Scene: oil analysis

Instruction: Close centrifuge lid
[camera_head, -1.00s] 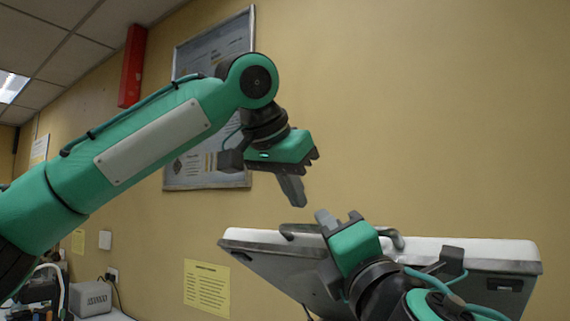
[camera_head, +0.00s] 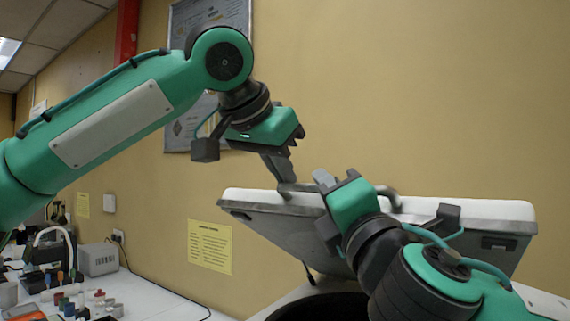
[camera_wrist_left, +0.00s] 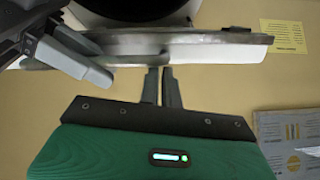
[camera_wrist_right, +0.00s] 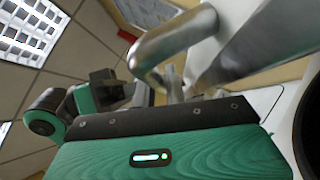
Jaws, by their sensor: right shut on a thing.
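The centrifuge lid (camera_head: 470,208), a grey panel with a white top edge, stands raised and tilted above the dark round opening of the centrifuge (camera_head: 325,307). Its metal handle (camera_head: 387,194) runs along the upper edge and shows large in the right wrist view (camera_wrist_right: 180,38). My right gripper (camera_head: 326,182) is shut on this handle. My left gripper (camera_head: 286,184) is shut and empty, its fingertips close to the handle's left end. In the left wrist view its fingers (camera_wrist_left: 162,75) lie side by side below the lid edge; contact cannot be told.
A bench at lower left holds a grey box (camera_head: 98,259) and several small coloured-cap vials (camera_head: 70,303). A yellow notice (camera_head: 210,247) hangs on the wall behind.

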